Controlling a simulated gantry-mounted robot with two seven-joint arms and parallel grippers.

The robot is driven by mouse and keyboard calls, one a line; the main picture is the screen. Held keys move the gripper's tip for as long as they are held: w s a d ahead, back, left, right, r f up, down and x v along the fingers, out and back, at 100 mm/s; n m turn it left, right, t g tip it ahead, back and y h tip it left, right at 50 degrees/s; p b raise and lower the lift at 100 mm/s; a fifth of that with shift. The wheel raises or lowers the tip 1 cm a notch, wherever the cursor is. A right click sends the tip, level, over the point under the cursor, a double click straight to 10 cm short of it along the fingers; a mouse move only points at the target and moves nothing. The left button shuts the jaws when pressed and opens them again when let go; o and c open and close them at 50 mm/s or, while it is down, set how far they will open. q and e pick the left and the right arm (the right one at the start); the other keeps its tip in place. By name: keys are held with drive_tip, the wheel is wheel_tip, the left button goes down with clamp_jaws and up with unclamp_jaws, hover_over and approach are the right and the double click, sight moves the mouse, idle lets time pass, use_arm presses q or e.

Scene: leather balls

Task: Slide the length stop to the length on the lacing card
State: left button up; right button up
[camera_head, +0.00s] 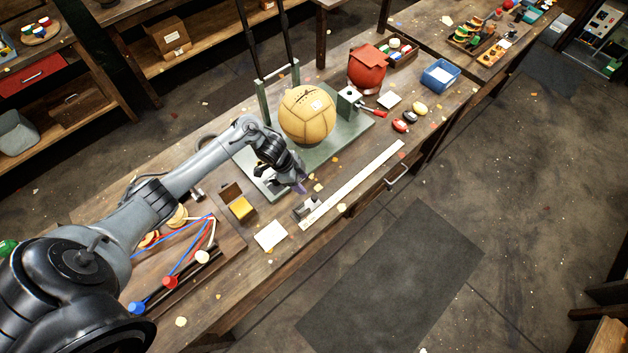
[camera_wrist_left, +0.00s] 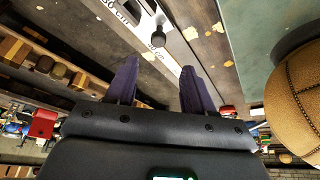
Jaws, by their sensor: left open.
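A pale ruler (camera_head: 362,180) lies along the bench's front edge. The length stop (camera_head: 307,208), a small metal block, sits at its left end; in the left wrist view the stop shows a black knob (camera_wrist_left: 158,38) beside centimetre print. My left gripper (camera_head: 300,187) is open and empty just behind the stop, pointing down; its purple fingers (camera_wrist_left: 160,66) are apart from the knob. A white card (camera_head: 271,235) lies left of the ruler; its writing is too small to read, and I cannot tell if it is the lacing card. My right gripper is out of view.
A tan leather ball (camera_head: 307,115) sits on a green stand (camera_head: 345,134) behind my gripper.

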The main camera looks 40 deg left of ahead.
sight(314, 197)
use_arm(q)
drive_tip(key=b+x, duration=0.1)
drive_tip(key=x, duration=0.9)
drive_tip(key=shift+d, duration=0.2)
drive_tip(key=shift+s, duration=0.1)
drive_tip(key=shift+c, duration=0.5)
clamp_jaws()
